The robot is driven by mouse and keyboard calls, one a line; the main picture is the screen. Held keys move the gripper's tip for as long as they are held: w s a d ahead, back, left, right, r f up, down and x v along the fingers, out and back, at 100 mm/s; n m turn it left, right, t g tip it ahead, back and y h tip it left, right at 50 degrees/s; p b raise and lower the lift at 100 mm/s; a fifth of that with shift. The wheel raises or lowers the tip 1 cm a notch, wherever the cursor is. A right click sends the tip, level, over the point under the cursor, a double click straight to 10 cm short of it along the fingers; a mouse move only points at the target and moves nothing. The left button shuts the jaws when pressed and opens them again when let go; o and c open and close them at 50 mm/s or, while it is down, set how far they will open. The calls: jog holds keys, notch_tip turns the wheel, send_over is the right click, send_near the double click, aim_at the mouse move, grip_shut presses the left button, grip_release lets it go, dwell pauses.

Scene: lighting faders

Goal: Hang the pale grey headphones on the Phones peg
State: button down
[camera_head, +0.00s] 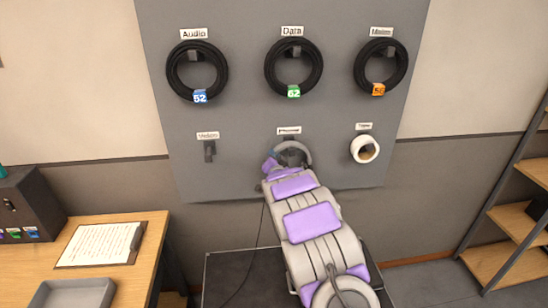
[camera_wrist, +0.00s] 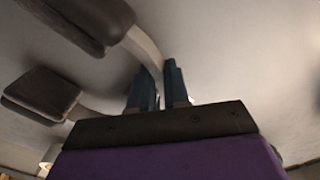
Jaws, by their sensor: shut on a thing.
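The pale grey headphones (camera_head: 300,148) are at the grey board, just below the Phones label (camera_head: 289,130). In the wrist view their pale headband (camera_wrist: 145,48) curves between dark ear pads (camera_wrist: 85,20). My gripper (camera_wrist: 160,88) is shut on the headband between its dark blue fingers; in the head view, its end is at the board (camera_head: 275,163), beside the headphones. The Phones peg is hidden behind the headphones and my arm, so I cannot tell whether the band rests on it.
The board (camera_head: 240,110) has coiled black cables (camera_head: 197,71) on its upper row, a bare peg (camera_head: 209,150) at lower left and a white tape roll (camera_head: 365,149) at lower right. A desk (camera_head: 130,275) stands left, wooden shelves (camera_head: 510,225) right. A thin black cable hangs beside my arm.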

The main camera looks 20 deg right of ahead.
jog(key=shift+f, duration=0.1)
jog(key=c, duration=1)
grip_release()
jog(key=shift+s, duration=0.1)
jog(key=p+v, duration=0.2)
jog(key=v, duration=1.5)
jog(key=shift+a+p, duration=0.1)
jog(key=shift+p, duration=0.3)
